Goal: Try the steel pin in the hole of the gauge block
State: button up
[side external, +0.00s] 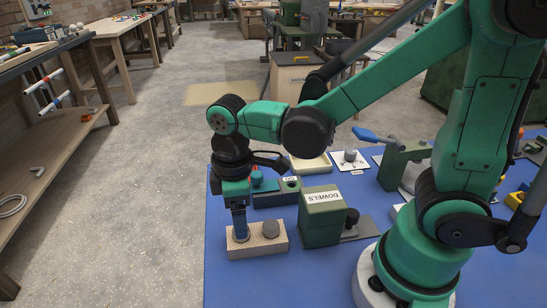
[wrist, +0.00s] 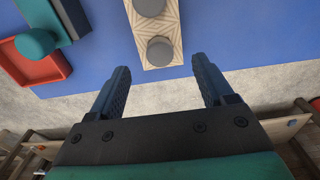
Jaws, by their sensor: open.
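A pale wooden block (side external: 262,248) lies on the blue table top with two grey round-topped pieces in it. One grey piece (side external: 270,229) stands clear at its right end; the other (wrist: 160,50) shows in the wrist view just beyond and between my fingertips. The wrist view shows my gripper (wrist: 160,72) open, nothing clamped. I cannot tell which piece is the steel pin.
A green box marked DOWELS (side external: 321,216) stands close right of the wooden block. A white plate with a grey cylinder (side external: 350,156) and a cream tray (side external: 311,164) lie farther back. A red tray with a teal knob (wrist: 35,42) shows in the wrist view.

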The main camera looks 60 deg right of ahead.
jog(key=shift+f, duration=1.95)
grip_shut()
